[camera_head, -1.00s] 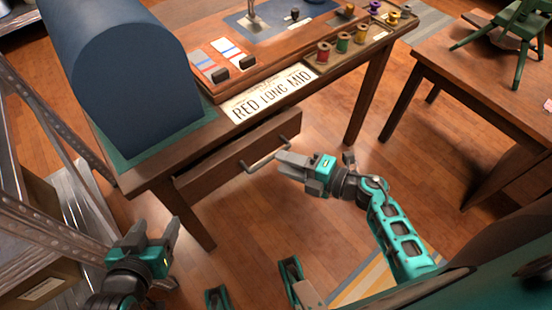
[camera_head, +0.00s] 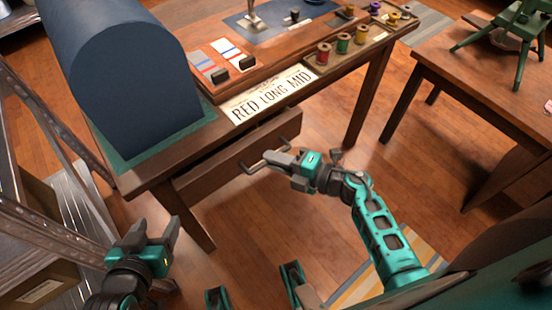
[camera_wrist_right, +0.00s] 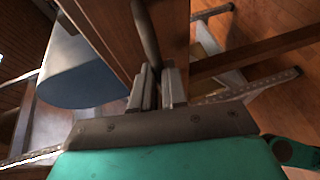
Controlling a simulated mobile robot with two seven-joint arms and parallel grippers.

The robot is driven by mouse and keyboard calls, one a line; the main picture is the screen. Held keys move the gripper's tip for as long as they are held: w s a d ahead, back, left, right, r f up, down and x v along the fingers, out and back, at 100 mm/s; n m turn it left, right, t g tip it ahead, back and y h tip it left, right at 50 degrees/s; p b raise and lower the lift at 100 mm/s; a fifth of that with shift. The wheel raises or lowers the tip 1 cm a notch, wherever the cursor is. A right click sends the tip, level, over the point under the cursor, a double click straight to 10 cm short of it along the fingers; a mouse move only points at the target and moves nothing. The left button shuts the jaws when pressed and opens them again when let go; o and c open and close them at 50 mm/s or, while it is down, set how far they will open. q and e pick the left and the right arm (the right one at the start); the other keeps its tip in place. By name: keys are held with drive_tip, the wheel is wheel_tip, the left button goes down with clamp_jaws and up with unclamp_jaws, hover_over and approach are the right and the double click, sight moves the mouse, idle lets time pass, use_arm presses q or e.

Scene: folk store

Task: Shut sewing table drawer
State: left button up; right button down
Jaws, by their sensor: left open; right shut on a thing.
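The sewing table (camera_head: 168,170) is wooden. Its drawer (camera_head: 222,163) stands partly out of the front, with a dark gap between its top edge and the table top. A grey bar handle (camera_head: 258,163) is on the drawer front. My right gripper (camera_head: 283,158) is shut on the handle's right part. In the right wrist view the handle (camera_wrist_right: 146,35) runs down between the fingers of that gripper (camera_wrist_right: 157,85), close to the drawer front (camera_wrist_right: 172,40). My left gripper (camera_head: 158,238) is open and empty at the lower left, apart from the table.
A metal shelf frame (camera_head: 60,130) is near my left arm. Another wooden table (camera_head: 470,80) stands right. The floor below the drawer is clear.

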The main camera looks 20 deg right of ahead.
sight(254, 138)
idle(0.5)
drive_tip(key=w+a, duration=0.1)
drive_tip(key=w, duration=0.1)
drive_tip(key=w+a, duration=0.1)
drive_tip(key=w, duration=0.2)
drive_tip(key=w+b, duration=0.1)
drive_tip(key=w, duration=0.1)
drive_tip(key=shift+w+a+f, duration=0.1)
drive_tip(key=shift+w+a, duration=0.3)
drive_tip(key=shift+w, duration=0.1)
drive_tip(key=c, duration=1.3)
unclamp_jaws()
drive_tip(key=shift+w+a, duration=0.1)
drive_tip(key=shift+w, duration=0.05)
drive_tip(key=shift+o, duration=0.6)
